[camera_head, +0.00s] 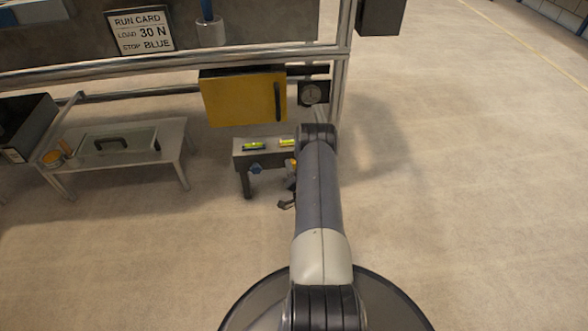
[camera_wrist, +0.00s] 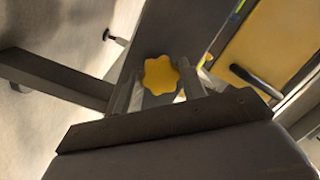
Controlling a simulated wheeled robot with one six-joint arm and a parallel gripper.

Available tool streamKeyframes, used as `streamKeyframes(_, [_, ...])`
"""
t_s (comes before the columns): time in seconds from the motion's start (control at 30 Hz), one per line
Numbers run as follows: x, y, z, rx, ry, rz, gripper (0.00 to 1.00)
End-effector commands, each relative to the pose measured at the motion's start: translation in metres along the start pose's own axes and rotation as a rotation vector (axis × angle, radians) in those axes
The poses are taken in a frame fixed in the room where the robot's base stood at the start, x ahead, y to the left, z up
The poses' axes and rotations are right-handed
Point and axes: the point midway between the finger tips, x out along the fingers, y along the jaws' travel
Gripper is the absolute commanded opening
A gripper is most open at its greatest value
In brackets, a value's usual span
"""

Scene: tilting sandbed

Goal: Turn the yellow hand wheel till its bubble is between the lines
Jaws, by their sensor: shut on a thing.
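The yellow hand wheel (camera_wrist: 160,75) is a lobed knob on a dark grey beam, between my gripper's two fingers (camera_wrist: 157,88) in the wrist view. My gripper is shut on it. In the head view the wheel is mostly hidden by my arm, with only a bit of yellow showing. Two green-yellow bubble vials sit on top of the grey stand (camera_head: 240,157): a left vial (camera_head: 254,146) and a right vial (camera_head: 287,142), whose right end is close to my arm. The bubbles and lines are too small to read. A blue hand wheel (camera_head: 256,168) is on the stand's front, left of my gripper.
A low grey table (camera_head: 172,150) stands left. A run card (camera_head: 140,31) is above. The floor to the right is clear.

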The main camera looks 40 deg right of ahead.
Motion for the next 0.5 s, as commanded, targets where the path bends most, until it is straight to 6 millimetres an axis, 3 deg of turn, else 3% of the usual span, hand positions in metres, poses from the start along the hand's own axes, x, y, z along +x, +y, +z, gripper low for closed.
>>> streamKeyframes(0.13, [0.0001,-0.0001,0.0000,0.000,0.000,0.000,0.17])
streamKeyframes(0.5, [0.0002,-0.0005,-0.0003,-0.074,-0.006,0.005,0.17])
